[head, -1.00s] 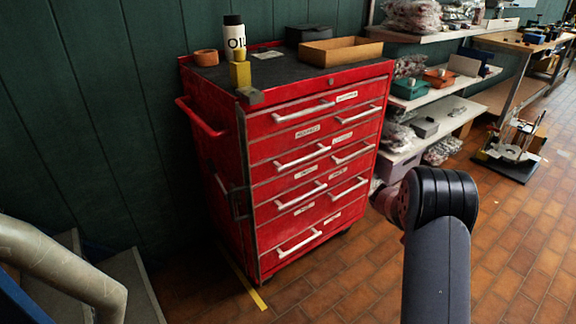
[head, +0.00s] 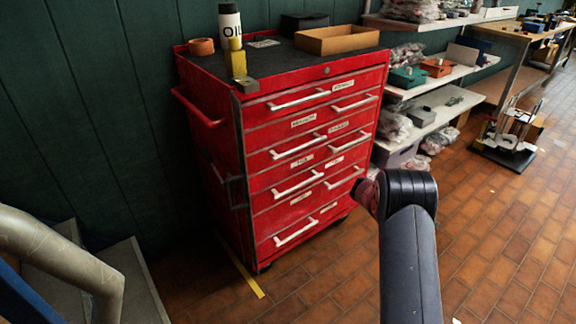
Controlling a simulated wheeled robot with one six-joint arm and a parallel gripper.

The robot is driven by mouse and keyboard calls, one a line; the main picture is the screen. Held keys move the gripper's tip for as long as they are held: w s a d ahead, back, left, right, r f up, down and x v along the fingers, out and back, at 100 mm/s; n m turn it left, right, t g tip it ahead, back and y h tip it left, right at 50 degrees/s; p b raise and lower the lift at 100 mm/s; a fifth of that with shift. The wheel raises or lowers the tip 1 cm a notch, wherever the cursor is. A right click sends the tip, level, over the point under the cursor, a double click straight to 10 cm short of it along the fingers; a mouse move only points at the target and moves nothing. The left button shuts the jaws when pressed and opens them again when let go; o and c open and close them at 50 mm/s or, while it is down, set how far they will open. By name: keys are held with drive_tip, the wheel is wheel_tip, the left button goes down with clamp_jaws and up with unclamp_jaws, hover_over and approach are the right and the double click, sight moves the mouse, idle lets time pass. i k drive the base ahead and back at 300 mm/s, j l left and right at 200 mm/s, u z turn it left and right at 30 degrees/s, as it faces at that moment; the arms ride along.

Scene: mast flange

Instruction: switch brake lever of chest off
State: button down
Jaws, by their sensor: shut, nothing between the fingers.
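The red chest (head: 222,145) stands against the dark green wall, with white-handled drawers on its front. At its top front left corner is a grey bracket (head: 246,86) with an upright yellow piece (head: 237,62) above it, which looks like the brake lever. I cannot tell for sure which position it is in. A grey vertical strip with a dark fitting also runs down the chest's front left edge. My arm shows at the lower right, ahead of the chest's right side in the picture and apart from the lever. My gripper does not show.
On the chest top are an oil bottle (head: 230,24), an orange roll (head: 201,46), an open cardboard tray (head: 338,41) and a black box (head: 304,22). Shelves (head: 445,82) stand at right. Grey steps with a thick rail (head: 60,255) are at lower left. Tiled floor at right is mostly clear.

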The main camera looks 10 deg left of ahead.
sight(206, 154)
drive_tip(key=l+u, duration=0.1)
drive_tip(key=u, duration=0.3)
drive_tip(key=i+l+u, duration=0.1)
drive_tip(key=u, duration=0.3)
drive_tip(key=l+u, duration=0.2)
drive_tip(key=u, duration=0.15)
drive_tip(key=l+u, duration=0.2)
drive_tip(key=u, duration=0.2)
drive_tip(key=i+l+u, duration=0.1)
drive_tip(key=u, duration=0.25)
drive_tip(key=i+l+u, duration=0.15)
drive_tip(key=u, duration=0.15)
drive_tip(key=i+l, duration=0.25)
drive_tip(key=i, duration=0.2)
drive_tip(key=i+l+u, duration=0.1)
drive_tip(key=i+l, duration=0.15)
drive_tip(key=i, duration=0.15)
